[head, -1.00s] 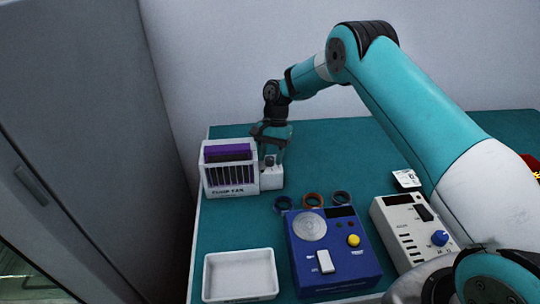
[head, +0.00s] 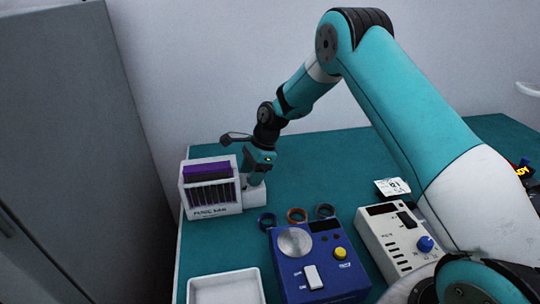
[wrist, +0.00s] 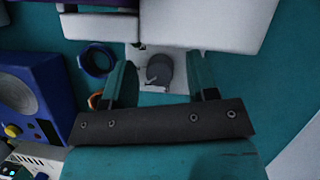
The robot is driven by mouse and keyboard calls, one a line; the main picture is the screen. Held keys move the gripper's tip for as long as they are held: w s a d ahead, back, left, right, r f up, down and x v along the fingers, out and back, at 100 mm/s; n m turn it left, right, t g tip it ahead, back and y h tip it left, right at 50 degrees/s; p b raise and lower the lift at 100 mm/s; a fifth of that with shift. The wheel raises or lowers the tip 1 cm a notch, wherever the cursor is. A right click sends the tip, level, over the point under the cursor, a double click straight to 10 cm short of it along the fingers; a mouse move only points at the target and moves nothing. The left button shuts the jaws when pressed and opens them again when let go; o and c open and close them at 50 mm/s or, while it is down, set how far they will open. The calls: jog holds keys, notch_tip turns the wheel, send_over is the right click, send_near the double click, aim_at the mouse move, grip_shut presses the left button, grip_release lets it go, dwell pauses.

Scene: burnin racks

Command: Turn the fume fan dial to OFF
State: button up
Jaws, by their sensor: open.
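The fume fan (head: 224,209) is a white box with a purple and dark slatted front at the back left of the bench. A small white control box (head: 255,198) is on its right side. Its grey round dial (wrist: 160,68) shows in the wrist view, between the two teal fingers of my gripper (wrist: 162,82). The fingers are open, with a gap visible on each side of the dial. In the head view my gripper (head: 258,177) is low over the control box and hides the dial. I cannot read the dial's setting.
In front are a blue unit (head: 328,260) with a yellow knob, a white unit (head: 385,232) with a blue knob, and a white tray (head: 225,273). Several small rings (head: 297,215) lie behind the blue unit. The bench (head: 320,165) behind them is clear.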

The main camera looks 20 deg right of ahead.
jog(key=m+t+b, duration=0.1)
jog(key=m, duration=0.1)
jog(key=m+t+b, duration=0.1)
jog(key=m, duration=0.2)
jog(key=shift+s+f, duration=0.15)
jog(key=shift+f, duration=0.05)
jog(key=a+b+v, duration=0.1)
jog(key=v, duration=1.7)
jog(key=s+a+r+n, duration=0.3)
jog(key=s+a+n, duration=0.1)
jog(key=s+n, duration=0.4)
jog(key=s+a+r+n+g+p, duration=0.1)
jog(key=s+a+r+n, duration=0.2)
jog(key=s+n, duration=0.6)
jog(key=shift+s+a+n, duration=0.3)
jog(key=shift+s+a, duration=0.7)
jog(key=shift+a, duration=0.15)
jog(key=shift+r, duration=0.1)
